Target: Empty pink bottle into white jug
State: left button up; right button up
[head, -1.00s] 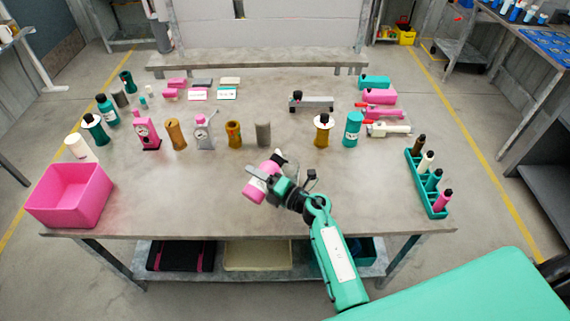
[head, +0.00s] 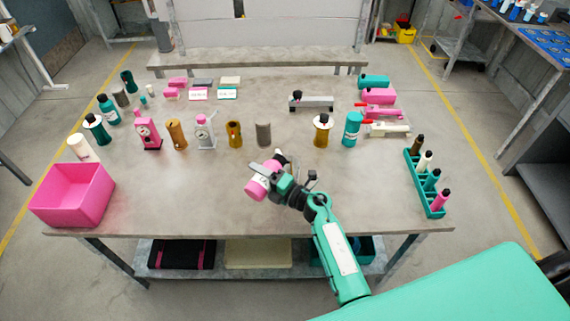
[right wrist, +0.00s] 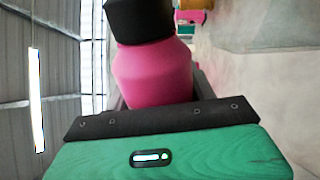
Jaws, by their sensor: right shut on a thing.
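My right gripper (head: 272,180) is shut on the pink bottle (head: 257,188), over the front middle of the table. The bottle is tilted and shows a pale band in the head view. In the right wrist view the pink bottle (right wrist: 153,72) sits between the fingers, with a black cap (right wrist: 138,20) at its end. My left gripper is not in view.
A pink bin (head: 72,195) stands at the table's front left corner. A green rack (head: 424,183) with several small bottles is at the right. A row of containers, including a grey cylinder (head: 263,134) and a teal canister (head: 352,129), stands behind the gripper.

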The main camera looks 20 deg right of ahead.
aim_at(264, 165)
jog(key=shift+w+d+r+m+p, duration=0.15)
jog(key=shift+r+m+p, duration=0.6)
jog(key=shift+p, duration=0.65)
jog(key=shift+w+d+r+m+p, duration=0.1)
jog(key=shift+r+m+p, duration=0.4)
jog(key=shift+m+p, duration=0.65)
dwell(0.6)
jog(key=shift+w+d+r+m+h+p, duration=0.25)
jog(key=shift+r+m+p, duration=0.5)
jog(key=shift+p, duration=0.75)
jog(key=shift+w+d+r+m+h+p, duration=0.15)
jog(key=shift+d+r+m+p, duration=0.2)
jog(key=shift+m+p, duration=0.85)
dwell(1.6)
